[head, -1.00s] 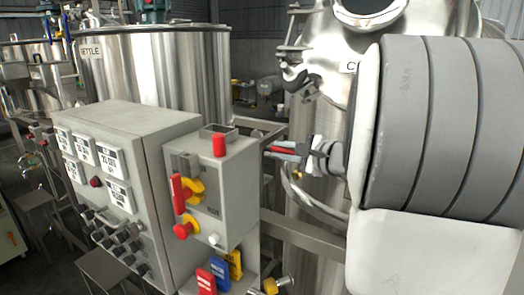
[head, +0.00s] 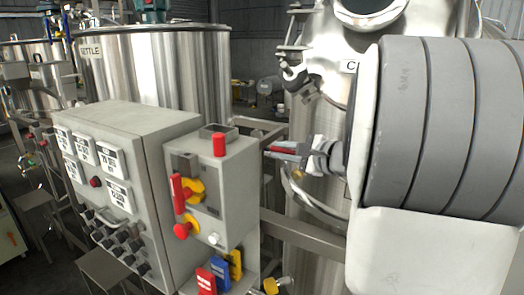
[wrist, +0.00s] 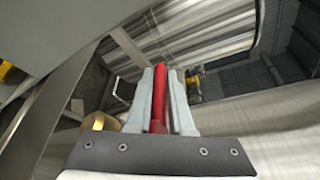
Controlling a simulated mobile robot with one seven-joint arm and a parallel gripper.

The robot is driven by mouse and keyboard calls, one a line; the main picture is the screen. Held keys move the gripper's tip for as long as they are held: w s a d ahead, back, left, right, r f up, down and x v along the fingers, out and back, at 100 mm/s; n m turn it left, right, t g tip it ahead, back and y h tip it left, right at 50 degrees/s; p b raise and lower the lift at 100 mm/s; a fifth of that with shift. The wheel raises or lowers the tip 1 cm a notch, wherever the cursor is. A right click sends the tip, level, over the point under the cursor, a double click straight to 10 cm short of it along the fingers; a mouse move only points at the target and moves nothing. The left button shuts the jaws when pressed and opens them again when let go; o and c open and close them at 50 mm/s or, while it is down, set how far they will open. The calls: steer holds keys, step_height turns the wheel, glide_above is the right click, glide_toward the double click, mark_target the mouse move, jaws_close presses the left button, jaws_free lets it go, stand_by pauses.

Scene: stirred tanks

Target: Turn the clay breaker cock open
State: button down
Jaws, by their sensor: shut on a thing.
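My gripper (head: 273,151) is at the middle of the head view, in front of the large steel vessel on the right. Its two grey fingers are shut on a red lever (head: 285,151). In the wrist view the red lever (wrist: 158,105) lies lengthwise between the fingers (wrist: 168,73). A brass-coloured fitting (wrist: 101,122) shows just left of the gripper base, and it looks like part of a cock. The join between lever and fitting is hidden, so I cannot tell how far the cock is turned.
A grey switch box (head: 228,185) with red and yellow handles stands left of my gripper. A larger control panel (head: 118,185) adjoins it. A steel frame rail (head: 300,238) runs below. A tank marked KETTLE (head: 165,75) stands behind. The vessel (head: 325,95) is close to my arm.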

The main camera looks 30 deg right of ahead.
steer(key=shift+s+a+n+g+y+b, duration=0.15)
steer(key=shift+n+g+y, duration=0.1)
steer(key=shift+n+y, duration=0.3)
steer(key=shift+s+a+n+g+y+b, duration=0.1)
steer(key=shift+s+a+n+g+y, duration=0.1)
steer(key=shift+n+y, duration=0.35)
steer(key=shift+s+a+n+g+y+b, duration=0.15)
steer(key=shift+n+g+y, duration=0.15)
steer(key=shift+y, duration=0.5)
steer(key=c, duration=0.8)
jaws_free()
steer(key=p+v, duration=0.1)
steer(key=v, duration=1.6)
steer(key=shift+s, duration=0.25)
